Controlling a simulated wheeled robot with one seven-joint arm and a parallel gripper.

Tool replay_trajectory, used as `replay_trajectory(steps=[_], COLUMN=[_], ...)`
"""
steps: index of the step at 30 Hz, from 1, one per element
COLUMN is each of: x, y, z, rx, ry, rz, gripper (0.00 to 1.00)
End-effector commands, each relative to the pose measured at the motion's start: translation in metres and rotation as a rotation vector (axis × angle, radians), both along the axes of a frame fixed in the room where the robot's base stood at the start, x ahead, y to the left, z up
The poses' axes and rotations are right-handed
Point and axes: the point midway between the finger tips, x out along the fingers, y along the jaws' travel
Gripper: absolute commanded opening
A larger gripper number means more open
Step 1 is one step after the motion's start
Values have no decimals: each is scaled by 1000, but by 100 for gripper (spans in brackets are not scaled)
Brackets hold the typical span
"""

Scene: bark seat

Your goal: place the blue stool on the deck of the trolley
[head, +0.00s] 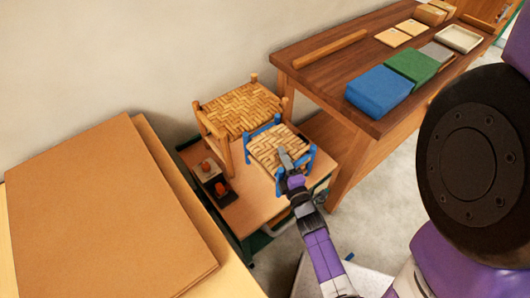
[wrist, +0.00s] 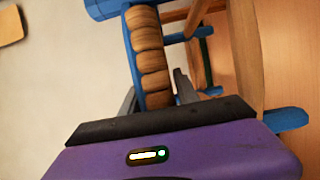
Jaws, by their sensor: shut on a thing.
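The blue stool (head: 268,147) has blue posts and a woven straw seat. It stands upright over the wooden deck of the trolley (head: 265,205); whether its feet touch the deck I cannot tell. My gripper (head: 288,163) reaches it from the front right and is shut on the near edge of its seat. In the wrist view my gripper (wrist: 155,98) has a finger on either side of the woven seat edge of the blue stool (wrist: 148,48). Blue legs show beside the orange wood of the deck (wrist: 290,60). The far legs are hidden in the head view.
A natural wood stool (head: 240,110) stands on the deck close behind the blue one. Two small boxes with orange-red contents, one pale (head: 207,169) and one dark (head: 222,191), sit at the deck's left. A workbench (head: 330,75) is right; brown boards (head: 110,215) lie left.

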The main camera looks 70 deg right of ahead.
Motion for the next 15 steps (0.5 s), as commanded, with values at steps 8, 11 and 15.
replay_trajectory(steps=[8, 11, 15], x=[-1, -1, -1], y=[-1, -2, -2], z=[-11, -19, -34], rx=[-3, -4, -2], ry=[-2, -3, -2], rz=[-3, -3, -4], gripper=[0, 0, 0])
